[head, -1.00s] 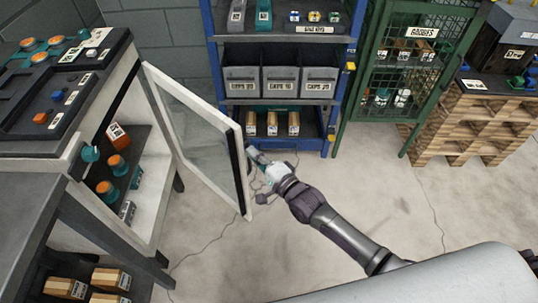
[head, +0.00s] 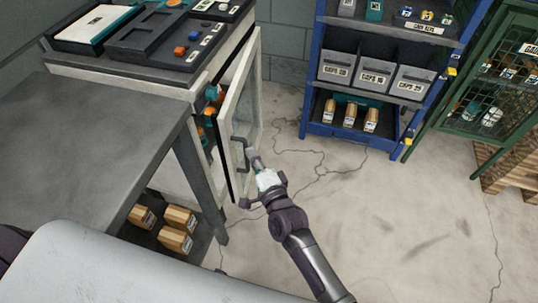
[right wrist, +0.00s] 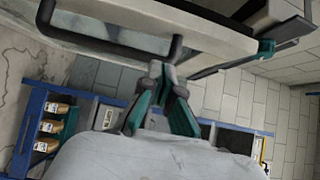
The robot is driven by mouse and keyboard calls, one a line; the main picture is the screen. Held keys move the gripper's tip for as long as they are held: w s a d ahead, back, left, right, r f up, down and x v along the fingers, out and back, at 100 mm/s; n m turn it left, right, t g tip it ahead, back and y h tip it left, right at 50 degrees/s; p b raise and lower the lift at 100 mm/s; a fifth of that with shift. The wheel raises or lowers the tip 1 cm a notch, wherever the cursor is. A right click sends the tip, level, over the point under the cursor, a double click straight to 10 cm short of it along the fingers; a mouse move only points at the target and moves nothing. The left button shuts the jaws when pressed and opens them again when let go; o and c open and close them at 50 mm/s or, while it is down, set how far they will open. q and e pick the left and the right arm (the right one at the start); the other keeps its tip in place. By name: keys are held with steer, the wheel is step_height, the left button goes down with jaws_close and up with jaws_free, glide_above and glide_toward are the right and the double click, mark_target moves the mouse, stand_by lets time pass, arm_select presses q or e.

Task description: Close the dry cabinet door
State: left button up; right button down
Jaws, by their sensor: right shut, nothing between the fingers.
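The dry cabinet (head: 178,80) stands at the left in the head view. Its white-framed glass door (head: 256,95) is partly open, at a narrow angle to the cabinet front. Orange-capped items on the shelves show through the gap. My right gripper (head: 254,158) is shut and empty at the door's outer face, close to the dark handle (head: 240,146). In the right wrist view the shut fingertips (right wrist: 162,72) are just below one end of the handle (right wrist: 110,46), by the door frame (right wrist: 205,42); contact is unclear. My left gripper is out of view.
A grey table (head: 100,130) stands in front of the cabinet, with boxes (head: 178,220) on its lower shelf. A blue rack (head: 311,90) with grey bins stands at the back. A green mesh cabinet (head: 480,80) is at right. The floor between is clear.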

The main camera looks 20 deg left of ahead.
steer(key=shift+a, duration=0.2)
stand_by(0.3)
steer(key=v, duration=1.2)
